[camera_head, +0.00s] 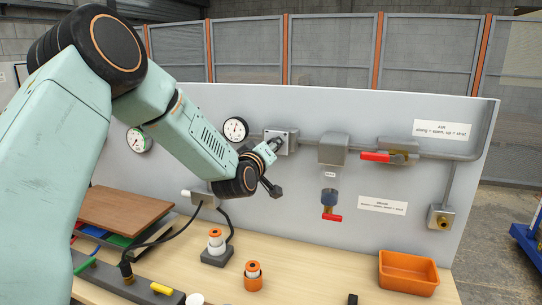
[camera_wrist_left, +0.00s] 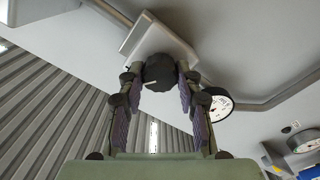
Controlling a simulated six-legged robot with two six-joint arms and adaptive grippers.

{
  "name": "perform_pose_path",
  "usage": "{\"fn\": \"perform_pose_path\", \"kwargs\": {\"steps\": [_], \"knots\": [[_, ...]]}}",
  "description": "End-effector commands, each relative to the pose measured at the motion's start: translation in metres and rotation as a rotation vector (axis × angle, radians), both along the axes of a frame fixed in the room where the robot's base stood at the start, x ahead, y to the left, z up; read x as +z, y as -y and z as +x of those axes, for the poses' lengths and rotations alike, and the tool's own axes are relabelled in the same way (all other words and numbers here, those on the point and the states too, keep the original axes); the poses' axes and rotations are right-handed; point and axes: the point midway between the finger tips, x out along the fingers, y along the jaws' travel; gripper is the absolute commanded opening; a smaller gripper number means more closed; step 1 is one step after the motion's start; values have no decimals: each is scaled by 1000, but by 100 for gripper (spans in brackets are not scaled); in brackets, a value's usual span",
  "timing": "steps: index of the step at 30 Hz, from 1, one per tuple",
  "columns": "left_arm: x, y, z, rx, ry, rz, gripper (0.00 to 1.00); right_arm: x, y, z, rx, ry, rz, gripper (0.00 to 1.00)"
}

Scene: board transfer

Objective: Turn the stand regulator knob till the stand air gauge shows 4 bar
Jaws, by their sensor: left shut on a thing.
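The regulator is a grey block (camera_head: 290,141) on the upright panel, with its dark knob hidden behind my gripper in the head view. In the left wrist view the black knob (camera_wrist_left: 160,70) with a white mark sits below the block (camera_wrist_left: 152,38). My left gripper (camera_head: 274,145) is shut on the knob, a finger on each side. A round white gauge with a black rim (camera_head: 236,130) is just left of the regulator; it also shows in the left wrist view (camera_wrist_left: 215,106). Its needle is too small to read exactly. My right gripper is not in view.
Another gauge (camera_head: 138,140) is farther left. A red-handled valve (camera_head: 390,156) and a filter bowl (camera_head: 329,198) are on the panel to the right. An orange bin (camera_head: 408,273) and orange-white parts (camera_head: 253,275) stand on the bench below.

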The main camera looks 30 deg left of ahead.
Motion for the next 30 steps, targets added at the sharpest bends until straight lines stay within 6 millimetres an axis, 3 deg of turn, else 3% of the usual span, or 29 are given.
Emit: {"fn": "perform_pose_path", "kwargs": {"steps": [3, 15, 30], "knots": [[-4, 0, 0, -2, 27, -106, 3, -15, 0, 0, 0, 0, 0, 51], [-3, 0, 0, -2, 102, -426, 3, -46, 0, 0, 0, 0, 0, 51], [-2, 0, 0, -3, 142, -600, 3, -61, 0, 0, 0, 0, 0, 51]]}}
